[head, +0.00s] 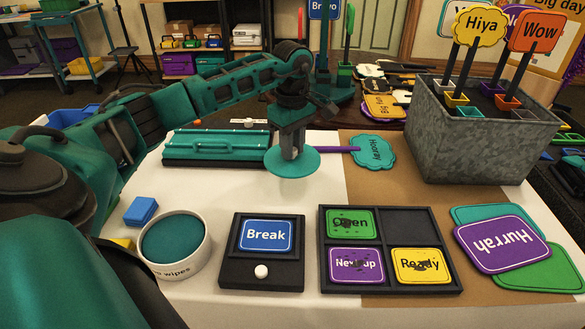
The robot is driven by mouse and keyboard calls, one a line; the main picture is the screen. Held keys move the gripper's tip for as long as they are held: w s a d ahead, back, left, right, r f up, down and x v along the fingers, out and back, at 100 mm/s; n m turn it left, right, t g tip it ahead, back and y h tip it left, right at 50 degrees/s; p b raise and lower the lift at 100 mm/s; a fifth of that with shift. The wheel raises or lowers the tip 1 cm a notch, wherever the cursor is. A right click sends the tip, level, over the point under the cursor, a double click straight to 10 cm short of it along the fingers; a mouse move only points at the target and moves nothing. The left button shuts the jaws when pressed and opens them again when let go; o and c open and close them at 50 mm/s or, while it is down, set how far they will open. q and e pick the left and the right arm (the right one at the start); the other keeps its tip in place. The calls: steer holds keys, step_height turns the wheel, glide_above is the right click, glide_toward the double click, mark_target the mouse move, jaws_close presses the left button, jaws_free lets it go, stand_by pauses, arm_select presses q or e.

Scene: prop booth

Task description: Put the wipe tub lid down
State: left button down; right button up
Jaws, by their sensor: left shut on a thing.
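The teal round wipe tub lid (292,170) is in my left gripper (291,150), which points down at the middle of the table and is shut on the lid's top. The lid looks roughly level. I cannot tell exactly how high it is above the table. The white wipe tub (178,271) stands at the front left with a teal round surface inside its rim, to the left of and nearer than the lid. My right gripper is not in view.
A teal case (215,158) lies behind and left of the lid; a Hooray paddle (373,152) lies to its right. A Break sign stand (262,274) and a black sign tray (408,288) are in front. White table (230,199) is bare between them.

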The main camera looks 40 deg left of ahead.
arm_select(q)
steer(key=shift+f+b, duration=0.35)
steer(key=shift+f, duration=2.55)
steer(key=shift+f, duration=0.1)
steer(key=c, duration=0.9)
jaws_free()
steer(key=shift+c, duration=0.2)
step_height(320, 180, up, 11)
steer(key=shift+r+p, duration=0.2)
steer(key=shift+p, duration=0.7)
steer(key=shift+r, duration=0.45)
